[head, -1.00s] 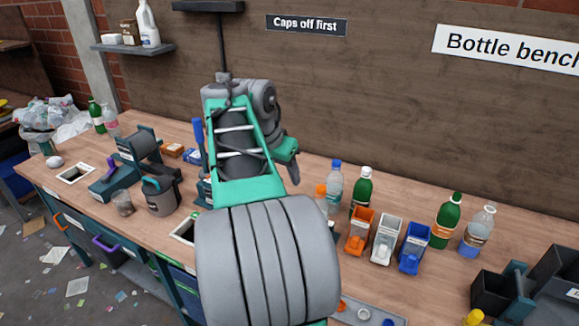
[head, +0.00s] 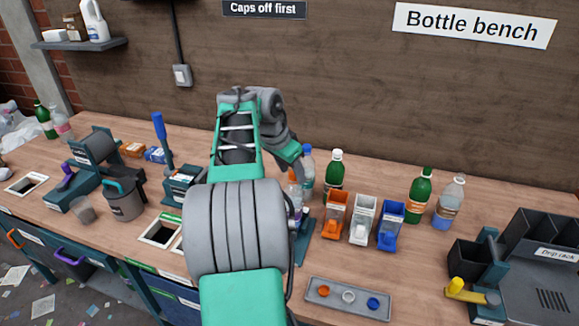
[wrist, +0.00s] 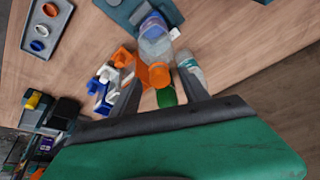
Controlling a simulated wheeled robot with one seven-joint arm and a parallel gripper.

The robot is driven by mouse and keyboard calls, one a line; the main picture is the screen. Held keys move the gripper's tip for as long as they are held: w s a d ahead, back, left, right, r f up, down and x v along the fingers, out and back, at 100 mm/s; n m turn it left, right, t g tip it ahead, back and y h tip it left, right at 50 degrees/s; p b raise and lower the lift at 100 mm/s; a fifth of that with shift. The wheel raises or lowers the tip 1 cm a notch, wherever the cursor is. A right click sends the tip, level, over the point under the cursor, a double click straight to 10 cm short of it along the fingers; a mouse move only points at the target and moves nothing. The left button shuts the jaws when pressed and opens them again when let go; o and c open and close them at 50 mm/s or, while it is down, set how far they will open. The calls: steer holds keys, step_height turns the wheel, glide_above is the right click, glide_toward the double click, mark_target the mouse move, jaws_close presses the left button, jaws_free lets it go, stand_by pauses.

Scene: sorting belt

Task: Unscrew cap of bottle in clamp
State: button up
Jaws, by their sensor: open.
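A clear bottle (wrist: 155,38) with an orange cap (wrist: 158,75) stands in the teal clamp (wrist: 128,12). In the head view my arm mostly hides this bottle (head: 293,190), and part of the clamp (head: 304,246) shows beside the arm. My gripper (wrist: 160,66) is open and empty. In the wrist view its two dark fingers lie on either side of the orange cap, with gaps visible. I cannot tell how high the fingertips are relative to the cap. In the head view my gripper (head: 300,165) is over the clamp area, its fingers mostly hidden.
Behind the clamp stand a blue-capped bottle (head: 308,160) and a green bottle (head: 334,175). To the right are orange (head: 337,212), white (head: 363,218) and blue (head: 391,224) bins. A grey tray (head: 333,298) holds three caps in front. A drip rack (head: 553,280) stands far right.

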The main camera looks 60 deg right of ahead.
jaws_close()
steer(key=c, duration=0.7)
jaws_free()
jaws_close()
